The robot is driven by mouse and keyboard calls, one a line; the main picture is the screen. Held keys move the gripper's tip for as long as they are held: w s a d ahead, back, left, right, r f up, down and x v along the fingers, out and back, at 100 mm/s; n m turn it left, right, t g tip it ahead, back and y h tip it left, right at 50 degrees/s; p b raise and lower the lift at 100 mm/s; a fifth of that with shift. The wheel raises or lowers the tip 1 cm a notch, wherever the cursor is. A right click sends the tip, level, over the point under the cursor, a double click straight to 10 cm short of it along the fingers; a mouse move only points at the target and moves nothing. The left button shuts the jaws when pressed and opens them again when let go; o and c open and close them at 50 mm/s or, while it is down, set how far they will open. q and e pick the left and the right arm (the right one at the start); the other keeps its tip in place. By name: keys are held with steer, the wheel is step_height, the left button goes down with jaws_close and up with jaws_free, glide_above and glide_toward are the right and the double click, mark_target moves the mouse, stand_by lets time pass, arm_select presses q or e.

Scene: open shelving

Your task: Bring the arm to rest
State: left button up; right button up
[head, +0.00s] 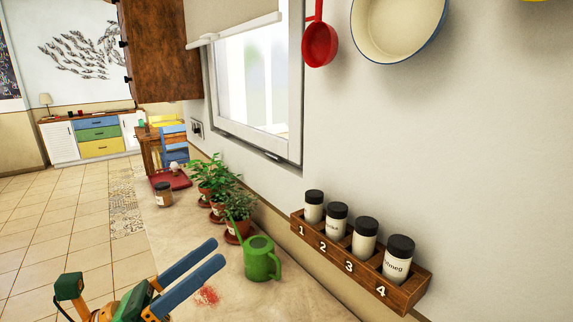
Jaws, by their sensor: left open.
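My left gripper (217,251) reaches in from the lower left over the counter. Its two long blue fingers are apart, with nothing seen between them. They point up and to the right, towards the green watering can (262,262), and look to end short of it in the picture. My right gripper is not in view.
A wooden rack (408,296) on the wall holds several black-lidded jars in numbered slots. Potted plants (236,207), a brown jar (163,194) and a red tray (171,179) stand along the counter (180,229). A red patch (206,295) lies near the gripper. A red ladle (320,45) hangs above.

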arm_select(q)
steer(key=w+a+f+n+t+y, duration=0.1)
steer(key=w+a+n+t+y, duration=0.1)
steer(key=a+n+t+y, duration=0.75)
steer(key=w+f+n+t+y, duration=0.15)
steer(key=n+y, duration=0.45)
steer(key=n, duration=0.9)
steer(key=s+a+f+n+g+y, duration=0.1)
steer(key=a+f+n+g+y, duration=0.1)
steer(key=f+n+g+y, duration=0.35)
steer(key=s+a+f+n+g+y, duration=0.1)
steer(key=a+f+n+g+y, duration=0.1)
steer(key=f+n, duration=0.6)
steer(key=s+d+f+n+g+h, duration=0.2)
steer(key=s+d+f+g, duration=0.3)
steer(key=s+f, duration=0.55)
steer(key=s+d+f+n+g+h, duration=0.1)
steer(key=s+d+f+g+h, duration=0.15)
steer(key=s+f+g, duration=0.75)
step_height(320, 180, down, 17)
steer(key=s+t, duration=0.1)
steer(key=s+a+f, duration=0.1)
steer(key=s+f, duration=0.8)
steer(key=s, duration=0.3)
steer(key=shift+a+f+g+y, duration=0.35)
steer(key=shift+g, duration=0.1)
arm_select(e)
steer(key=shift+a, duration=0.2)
